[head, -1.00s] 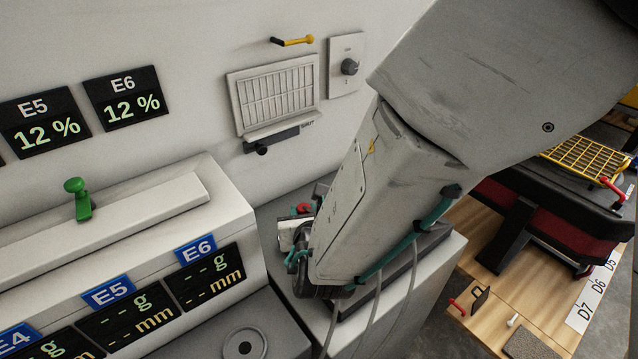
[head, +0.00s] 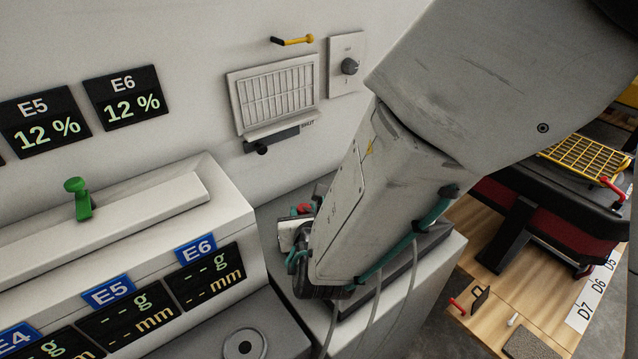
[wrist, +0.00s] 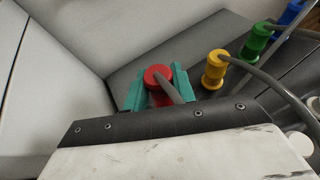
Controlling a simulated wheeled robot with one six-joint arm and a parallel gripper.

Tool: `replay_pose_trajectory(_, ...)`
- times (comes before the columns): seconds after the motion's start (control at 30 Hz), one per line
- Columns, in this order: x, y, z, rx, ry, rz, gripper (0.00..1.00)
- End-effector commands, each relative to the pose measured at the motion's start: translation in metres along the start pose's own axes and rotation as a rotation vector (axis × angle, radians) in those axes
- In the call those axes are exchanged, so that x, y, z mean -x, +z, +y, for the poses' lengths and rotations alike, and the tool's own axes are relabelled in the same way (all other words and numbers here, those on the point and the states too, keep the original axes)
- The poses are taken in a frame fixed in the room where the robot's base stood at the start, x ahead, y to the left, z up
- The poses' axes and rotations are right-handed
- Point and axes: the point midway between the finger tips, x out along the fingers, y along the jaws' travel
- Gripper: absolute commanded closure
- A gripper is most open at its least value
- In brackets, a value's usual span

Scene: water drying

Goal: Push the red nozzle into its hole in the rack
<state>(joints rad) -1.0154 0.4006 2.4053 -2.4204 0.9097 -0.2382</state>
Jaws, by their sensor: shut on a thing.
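The red nozzle (wrist: 158,76) stands between the teal fingers of my gripper (wrist: 157,90) in the wrist view. The fingers are shut on it, one at each side. A grey hose runs from its top toward the lower right. The dark rack (wrist: 206,62) lies around and behind it. The nozzle's lower end and its hole are hidden behind my gripper, so I cannot tell how deep it sits. In the head view a bit of red (head: 304,209) shows beside my gripper (head: 292,262), which is mostly hidden by my arm.
Yellow (wrist: 215,70), green (wrist: 258,40) and blue (wrist: 289,12) nozzles stand in a row to the right, with grey hoses looping near my gripper. A pale wall (wrist: 60,80) rises at the left. A wooden bench (head: 520,290) stands at the right.

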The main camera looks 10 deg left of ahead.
Motion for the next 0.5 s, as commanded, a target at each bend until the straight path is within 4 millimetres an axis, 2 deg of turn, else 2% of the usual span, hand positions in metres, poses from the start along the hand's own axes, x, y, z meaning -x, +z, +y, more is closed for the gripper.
replay_pose_trajectory(0.5, -0.005, -0.012, 0.000, 0.000, -0.001, 0.001, 0.96)
